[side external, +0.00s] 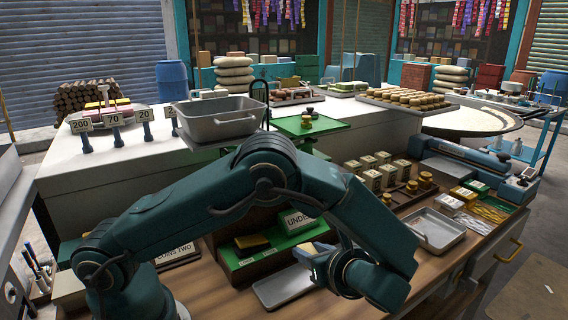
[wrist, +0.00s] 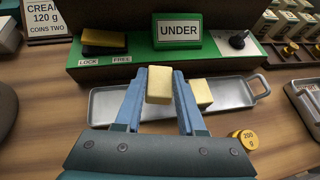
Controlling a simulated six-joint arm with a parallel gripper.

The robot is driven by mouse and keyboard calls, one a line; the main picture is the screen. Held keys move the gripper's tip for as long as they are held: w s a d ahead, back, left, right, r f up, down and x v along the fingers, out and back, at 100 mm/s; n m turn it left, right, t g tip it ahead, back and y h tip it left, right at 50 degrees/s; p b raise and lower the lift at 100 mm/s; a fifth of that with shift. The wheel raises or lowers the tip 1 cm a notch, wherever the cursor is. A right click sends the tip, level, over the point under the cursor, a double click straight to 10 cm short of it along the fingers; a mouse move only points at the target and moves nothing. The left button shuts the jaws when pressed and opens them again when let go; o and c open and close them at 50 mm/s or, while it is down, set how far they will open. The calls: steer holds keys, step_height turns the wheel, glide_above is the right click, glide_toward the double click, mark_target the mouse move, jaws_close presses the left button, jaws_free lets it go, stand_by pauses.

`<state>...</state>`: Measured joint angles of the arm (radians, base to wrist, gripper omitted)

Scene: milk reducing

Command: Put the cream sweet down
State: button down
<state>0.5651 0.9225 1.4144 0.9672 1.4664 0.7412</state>
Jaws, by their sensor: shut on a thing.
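The cream sweet (wrist: 159,85) is a pale yellow block. It shows in the wrist view between the two blue fingers of my gripper (wrist: 158,92), which is shut on it. The gripper and sweet are over a shallow grey metal tray (wrist: 108,103) with a handle at its right. A second pale cream block (wrist: 202,94) sits in the tray, just right of the right finger.
Behind the tray stands a green device with an UNDER sign (wrist: 179,31) and LOCK and FREE labels. A cream 120 g card (wrist: 43,20) is at the left. Another metal tray (side external: 436,230) lies at the right.

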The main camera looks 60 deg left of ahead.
steer(key=s+d+r+m+t+h, duration=0.1)
steer(key=d+r+m+t+h, duration=0.2)
steer(key=r+m+t+h, duration=1)
steer(key=a+r+n+g+y, duration=0.7)
steer(key=a+r+y, duration=0.3)
steer(key=a+r, duration=0.7)
steer(key=s+a+r+n+g+y, duration=0.2)
steer(key=s+a+n+g, duration=0.2)
steer(key=s+a, duration=0.35)
steer(key=s+a+r+n+g+y, duration=0.1)
steer(key=s+a+r+n+g, duration=0.25)
steer(key=s+a, duration=0.35)
glide_toward(223, 105)
steer(key=a+r, duration=0.1)
steer(key=a, duration=0.3)
steer(key=shift+w+r+n+g, duration=0.1)
steer(key=shift+w+n+g, duration=0.25)
steer(key=shift+g, duration=0.1)
steer(key=shift+f, duration=1.8)
